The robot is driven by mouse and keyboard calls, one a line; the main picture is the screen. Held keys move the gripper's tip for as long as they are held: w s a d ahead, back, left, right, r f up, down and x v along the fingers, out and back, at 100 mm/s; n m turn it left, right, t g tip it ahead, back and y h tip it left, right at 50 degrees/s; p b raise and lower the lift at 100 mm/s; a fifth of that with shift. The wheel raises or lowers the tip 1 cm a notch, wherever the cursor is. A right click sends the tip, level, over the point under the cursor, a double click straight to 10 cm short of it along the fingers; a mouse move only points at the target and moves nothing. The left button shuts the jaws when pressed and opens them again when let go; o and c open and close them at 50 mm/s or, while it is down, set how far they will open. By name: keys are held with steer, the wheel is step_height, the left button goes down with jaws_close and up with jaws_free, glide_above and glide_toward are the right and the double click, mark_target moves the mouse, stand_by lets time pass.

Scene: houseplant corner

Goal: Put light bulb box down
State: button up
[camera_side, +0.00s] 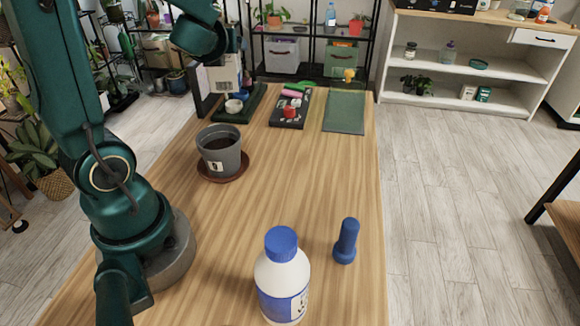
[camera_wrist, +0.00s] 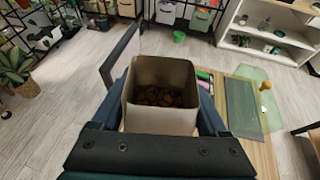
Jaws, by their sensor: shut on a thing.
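The light bulb box (camera_side: 224,76) is a pale carton with printed marks, at the far left end of the table in the side view. In the wrist view the box (camera_wrist: 160,114) is open at the top, with brown lumps inside. My gripper (camera_wrist: 163,100) is shut on it, a dark finger along each side. In the side view my arm comes in above the box and partly covers it. The box is near a dark green tray (camera_side: 256,106); I cannot tell whether its base touches anything.
A dark upright panel (camera_side: 202,92) stands close left of the box. A black tray (camera_side: 287,122) with pink and red items and a green mat (camera_side: 345,112) lie right. A plant pot (camera_side: 219,151) stands nearer; mid-table is clear.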

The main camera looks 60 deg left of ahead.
mark_target(226, 68)
steer(key=s+d+n+g, duration=0.1)
steer(key=d, duration=0.1)
steer(key=s+d+f+n+g+y, duration=0.1)
steer(key=d, duration=0.1)
steer(key=s+d+f+n+g, duration=0.1)
steer(key=d, duration=0.1)
steer(key=shift+d, duration=0.15)
steer(key=shift+m+t, duration=0.4)
steer(key=shift+w+d+f, duration=1)
steer(key=shift+d+f, duration=1.05)
steer(key=shift+d, duration=0.7)
steer(key=shift+w+d+f, duration=1.05)
steer(key=shift+d+f, duration=1.05)
steer(key=shift+d, duration=0.6)
steer(key=shift+w+d+f, duration=1)
steer(key=shift+d+f, duration=1.05)
steer(key=shift+d, duration=0.7)
steer(key=shift+f, duration=0.15)
steer(key=o, duration=1.2)
steer(key=shift+o, duration=0.2)
